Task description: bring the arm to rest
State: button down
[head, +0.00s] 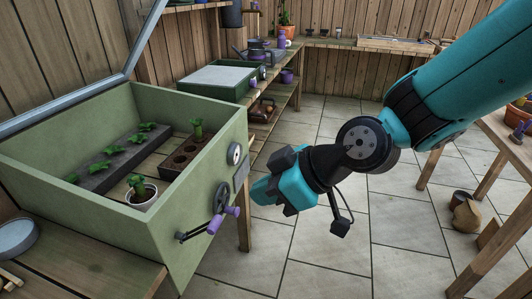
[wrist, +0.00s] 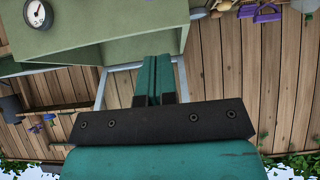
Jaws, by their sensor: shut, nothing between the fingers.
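My gripper (head: 262,190) hangs over the tiled floor at the centre of the head view. It is in front of and to the right of the green planter box, apart from it as far as I can tell. In the wrist view its teal fingers (wrist: 158,78) are together, with nothing between them. My arm reaches in from the upper right, bent at the wrist.
The green planter box (head: 200,222) stands open, its glazed lid (head: 90,88) raised. It holds a potted plant (head: 141,190), seedlings and a brown tray (head: 180,160). A purple-handled crank (head: 219,208) juts from its front. Benches line the walls; floor (head: 330,245) is clear below.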

jog(key=s+d+r+m+g+h+p, duration=0.2)
jog(key=s+d+r+m+h+p, duration=0.3)
jog(key=s+d+r+p, duration=0.5)
jog(key=s+d+r+m, duration=0.2)
jog(key=s+d+r, duration=0.1)
jog(key=d+r, duration=0.3)
jog(key=shift+m+g+p, duration=0.3)
jog(key=shift+m, duration=0.1)
